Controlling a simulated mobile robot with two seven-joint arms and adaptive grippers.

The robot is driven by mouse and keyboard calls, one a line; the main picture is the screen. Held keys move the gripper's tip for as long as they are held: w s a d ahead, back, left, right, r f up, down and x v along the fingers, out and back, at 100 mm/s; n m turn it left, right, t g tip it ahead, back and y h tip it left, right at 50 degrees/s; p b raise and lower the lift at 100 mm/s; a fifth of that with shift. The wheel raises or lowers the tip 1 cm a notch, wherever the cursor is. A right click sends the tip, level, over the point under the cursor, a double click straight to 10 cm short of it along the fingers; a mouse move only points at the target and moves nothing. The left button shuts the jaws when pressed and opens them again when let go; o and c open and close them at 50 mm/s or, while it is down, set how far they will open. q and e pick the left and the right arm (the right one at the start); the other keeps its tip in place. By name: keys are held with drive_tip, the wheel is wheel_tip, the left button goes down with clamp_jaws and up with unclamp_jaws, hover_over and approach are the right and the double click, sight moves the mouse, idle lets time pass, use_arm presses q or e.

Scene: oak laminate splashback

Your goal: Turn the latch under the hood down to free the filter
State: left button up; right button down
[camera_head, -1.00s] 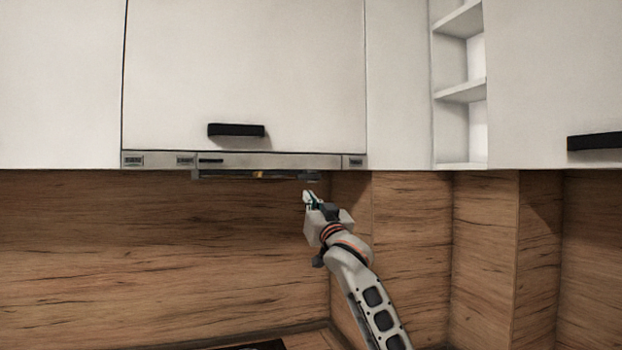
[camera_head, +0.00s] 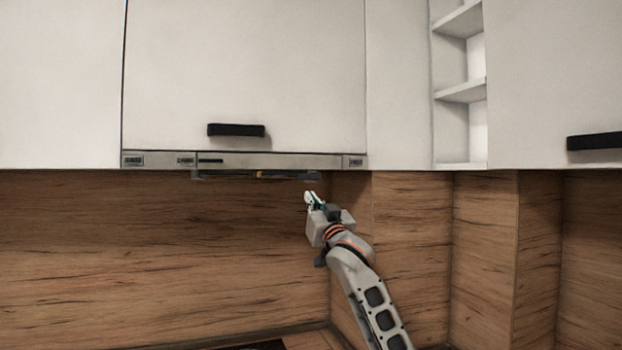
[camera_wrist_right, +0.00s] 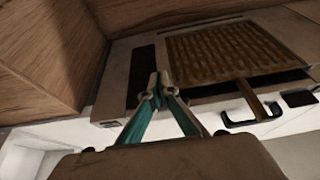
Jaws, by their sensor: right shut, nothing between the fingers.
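My right gripper (camera_head: 309,194) is shut and empty, just below the right end of the range hood (camera_head: 270,161). In the right wrist view my gripper's teal fingers (camera_wrist_right: 156,88) come together below the hood's underside. A brown mesh filter (camera_wrist_right: 235,50) lies in that underside, to the right of the fingertips. A narrow brown bar, which looks like the latch (camera_wrist_right: 251,98), crosses the dark gap at the filter's near edge, clear of the fingers. In the head view a small brown spot (camera_head: 260,175) shows under the hood. My left gripper is out of view.
A black loop handle (camera_wrist_right: 250,119) sticks out near the latch. White cupboards with a black handle (camera_head: 236,130) are above the hood. A wood splashback (camera_head: 150,250) is behind, and a wood side wall (camera_wrist_right: 40,75) is close left of the fingers. Open space lies below the hood.

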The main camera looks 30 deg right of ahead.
drive_tip(key=shift+d, duration=0.2)
drive_tip(key=shift+w, duration=0.25)
idle(0.7)
drive_tip(key=r+v, duration=0.1)
drive_tip(key=v, duration=0.7)
drive_tip(key=shift+s, duration=0.35)
idle(0.4)
idle(0.4)
